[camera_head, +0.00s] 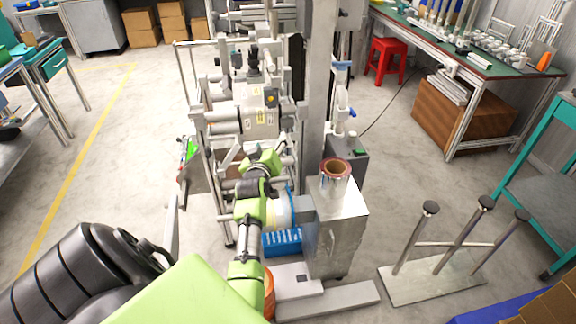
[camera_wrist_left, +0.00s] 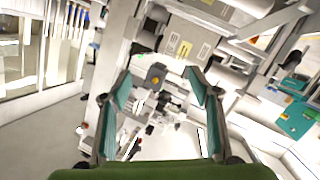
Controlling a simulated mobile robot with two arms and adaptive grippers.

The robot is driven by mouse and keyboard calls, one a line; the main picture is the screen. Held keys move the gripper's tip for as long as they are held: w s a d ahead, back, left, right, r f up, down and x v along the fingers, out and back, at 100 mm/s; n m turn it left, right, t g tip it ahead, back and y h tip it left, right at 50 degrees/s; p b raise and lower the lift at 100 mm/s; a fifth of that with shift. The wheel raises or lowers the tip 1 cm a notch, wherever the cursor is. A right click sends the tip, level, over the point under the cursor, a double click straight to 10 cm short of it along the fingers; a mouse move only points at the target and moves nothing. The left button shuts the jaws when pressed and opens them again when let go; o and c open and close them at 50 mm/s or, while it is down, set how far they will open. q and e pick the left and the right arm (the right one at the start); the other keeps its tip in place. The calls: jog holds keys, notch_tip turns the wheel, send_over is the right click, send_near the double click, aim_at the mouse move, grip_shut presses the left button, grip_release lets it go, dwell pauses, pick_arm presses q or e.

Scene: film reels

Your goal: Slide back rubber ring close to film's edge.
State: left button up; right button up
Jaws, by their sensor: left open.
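My left gripper (camera_head: 263,160) is at the end of the green arm, over the machine's rollers in the head view. In the left wrist view its two teal-padded fingers (camera_wrist_left: 157,78) are spread, with nothing between them. A pale cylinder with a blue edge (camera_head: 281,210) lies beside my arm on a horizontal bar; it may be a film roll, partly hidden by the arm. A roll with a reddish-brown rim (camera_head: 335,168) stands upright on a metal box, apart from the gripper. I cannot make out the rubber ring for certain. My right gripper is not in view.
The machine (camera_head: 258,120) has a tall grey post (camera_head: 315,100) close to the right of my arm. The metal box (camera_head: 338,225) and a blue crate (camera_head: 283,243) stand near it. A three-post stand (camera_head: 440,285) is at right. Open floor lies at left.

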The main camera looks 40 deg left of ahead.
pick_arm(q)
jog(key=s+d+f+m+h, duration=0.2)
jog(key=d+m, duration=0.1)
jog(key=d, duration=0.2)
jog(key=s+d+f+m+g+h, duration=0.1)
jog(key=s+d+f+m+h, duration=0.1)
jog(key=d, duration=0.4)
jog(key=shift+s+d+f+m, duration=0.15)
jog(key=shift+d+f+m, duration=0.15)
jog(key=shift+m, duration=0.2)
jog(key=shift+f, duration=0.1)
